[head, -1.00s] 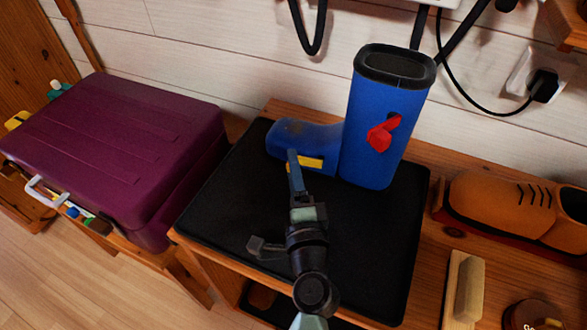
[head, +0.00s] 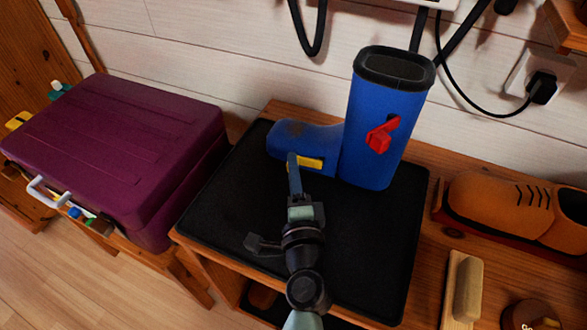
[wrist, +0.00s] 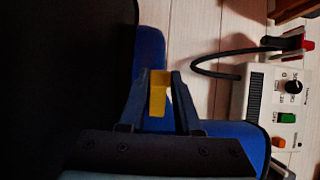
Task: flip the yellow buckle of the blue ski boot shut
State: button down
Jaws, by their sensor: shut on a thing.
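The blue ski boot (head: 368,130) stands upright on a black mat (head: 345,245), its toe pointing left. A red buckle (head: 381,134) is on its shaft. The yellow buckle (head: 309,163) is low on the foot part; in the head view it lies along the boot's side, its left end hidden by my gripper. My gripper (head: 293,158) reaches it from the front. In the wrist view the yellow buckle (wrist: 158,95) is between the two fingers of my gripper (wrist: 160,78), which is shut on it. The boot (wrist: 150,55) shows behind the fingers.
A purple case (head: 115,150) stands on the left. A brown shoe (head: 500,208) and a brush (head: 466,288) are on the wooden bench at right. Black hoses hang on the wall behind the boot. The mat is bare around my arm.

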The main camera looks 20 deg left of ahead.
jog(key=shift+w+a+r+m+t+h+p, duration=0.2)
jog(key=shift+m+t+h+p, duration=0.25)
jog(key=shift+h+p, duration=0.25)
jog(key=shift+w+f+m+h+p, duration=0.15)
jog(key=shift+m+h+p, duration=0.2)
jog(key=shift+h, duration=0.05)
jog(key=c, duration=0.6)
grip_release()
jog(key=b+v, duration=0.1)
jog(key=v, duration=0.5)
jog(key=b+v, duration=0.2)
jog(key=v, duration=0.4)
jog(key=shift+a+f, duration=0.1)
jog(key=shift+f, duration=0.15)
jog(key=shift+s+r, duration=0.15)
jog(key=shift+s, duration=0.35)
